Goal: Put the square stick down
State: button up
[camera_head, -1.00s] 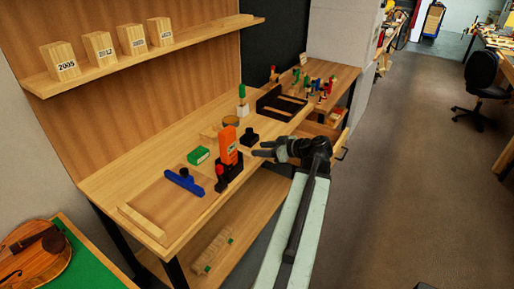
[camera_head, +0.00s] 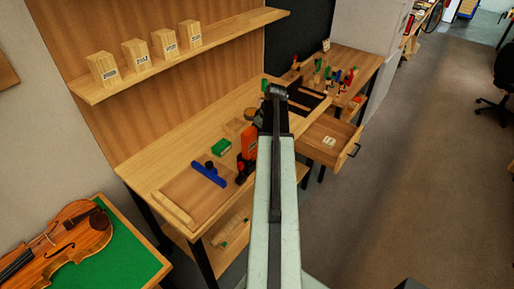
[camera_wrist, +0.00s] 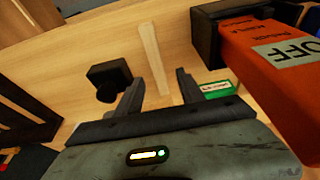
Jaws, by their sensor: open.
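A pale, straight wooden stick (camera_wrist: 152,50) lies on or just above the bench top in the wrist view; I cannot tell if it touches. My gripper (camera_wrist: 159,76) is open, with one dark jaw on each side of the stick's near end and gaps between jaws and stick. In the head view my arm covers the gripper and the stick.
Left of the jaws is a black block with a knob (camera_wrist: 109,75). Right are a green box (camera_wrist: 217,89) and, very close, an orange device (camera_wrist: 285,65) marked OFF. A blue tool (camera_head: 208,173) lies on the bench. A drawer (camera_head: 330,138) stands open.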

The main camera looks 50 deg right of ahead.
jog(key=shift+f, duration=0.15)
jog(key=b+x, duration=0.4)
jog(key=shift+s+d+f, duration=0.2)
jog(key=shift+f, duration=0.15)
jog(key=shift+w+f+b, duration=0.15)
jog(key=shift+f+b, duration=0.25)
jog(key=shift+b, duration=0.15)
jog(key=shift+r, duration=0.2)
grip_shut()
